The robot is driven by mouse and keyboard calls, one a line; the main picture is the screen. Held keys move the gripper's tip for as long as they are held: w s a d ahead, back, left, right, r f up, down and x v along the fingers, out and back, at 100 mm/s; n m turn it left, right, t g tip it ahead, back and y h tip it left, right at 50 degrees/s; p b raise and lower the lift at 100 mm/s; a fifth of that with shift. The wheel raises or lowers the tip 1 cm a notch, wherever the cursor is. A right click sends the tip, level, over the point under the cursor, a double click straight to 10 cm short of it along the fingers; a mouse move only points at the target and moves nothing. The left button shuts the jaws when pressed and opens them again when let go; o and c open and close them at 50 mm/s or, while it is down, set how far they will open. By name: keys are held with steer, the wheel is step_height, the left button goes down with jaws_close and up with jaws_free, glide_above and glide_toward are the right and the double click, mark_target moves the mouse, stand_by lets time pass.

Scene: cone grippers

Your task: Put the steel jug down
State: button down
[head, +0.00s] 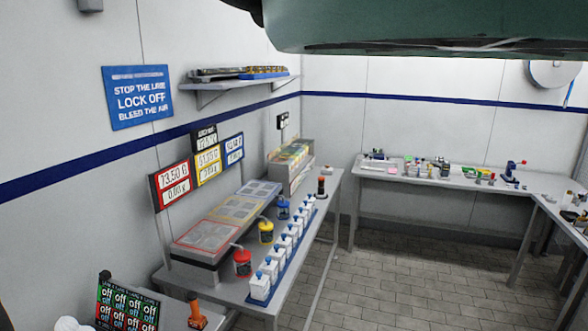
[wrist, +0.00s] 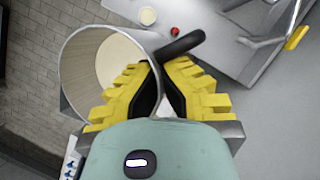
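In the wrist view, the steel jug (wrist: 76,62) is a wide, open-mouthed metal vessel with a pale cream-coloured interior. Its black handle (wrist: 183,45) sticks out to the right. The fingers hide the inner part of the handle. The jug is over the tiled floor and the edge of a grey table top. Its base and its height above the table cannot be told. The head view shows neither the jug nor my gripper.
In the wrist view, the grey table (wrist: 228,62) holds a small round pale cup (wrist: 148,16) and a red item (wrist: 175,30). In the head view, the long bench (head: 237,287) carries white blue-topped bottles (head: 279,256) and coloured pots. A back table (head: 440,180) is cluttered.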

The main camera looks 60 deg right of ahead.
steer(key=r+n, duration=0.1)
steer(key=d+r+n+h, duration=0.1)
steer(key=w+r+n, duration=0.1)
steer(key=n, duration=0.1)
steer(key=shift+d+g, duration=0.2)
steer(key=shift+g, duration=0.1)
steer(key=n, duration=0.1)
steer(key=r+n+h, duration=0.1)
steer(key=r+n, duration=0.1)
steer(key=shift+w+d+r+n+h, duration=0.1)
steer(key=shift+w+d+n+h, duration=0.2)
steer(key=shift+d+h, duration=0.1)
step_height(320, 180, down, 15)
steer(key=b, duration=1.4)
steer(key=shift+a+b, duration=0.1)
steer(key=shift+b, duration=0.3)
step_height(320, 180, up, 32)
steer(key=p, duration=3.2)
steer(key=shift+r, duration=0.15)
